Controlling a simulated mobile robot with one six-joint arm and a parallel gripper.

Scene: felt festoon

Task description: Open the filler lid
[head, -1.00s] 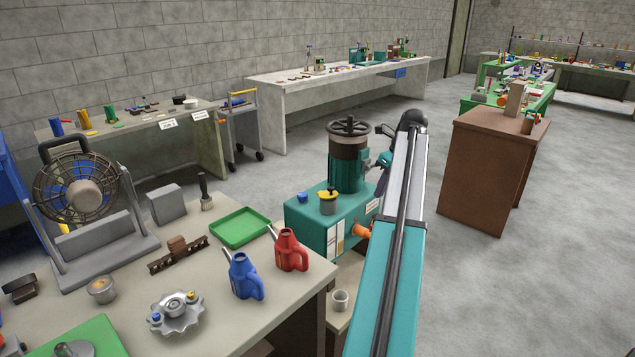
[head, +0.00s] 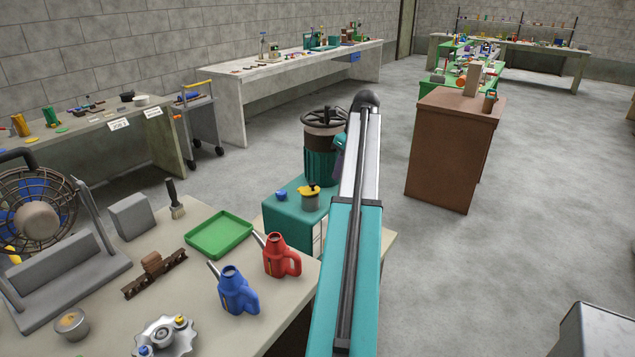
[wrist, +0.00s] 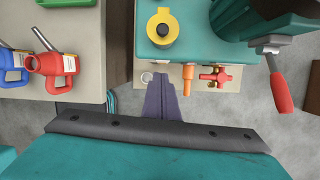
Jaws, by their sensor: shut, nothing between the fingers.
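The yellow filler lid (head: 310,187) sits on top of a short grey filler neck (head: 311,202) on the teal machine housing (head: 288,222). In the wrist view the lid (wrist: 162,27) is seen from above as a yellow disc with a dark centre, near the top middle. My gripper (wrist: 168,77) shows there as purple-grey fingers, shut and empty. Its tips lie below the lid in the picture, by the housing's front edge and apart from the lid. In the head view my arm hides most of the gripper.
Red (head: 281,257) and blue (head: 234,290) cans stand on the left bench.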

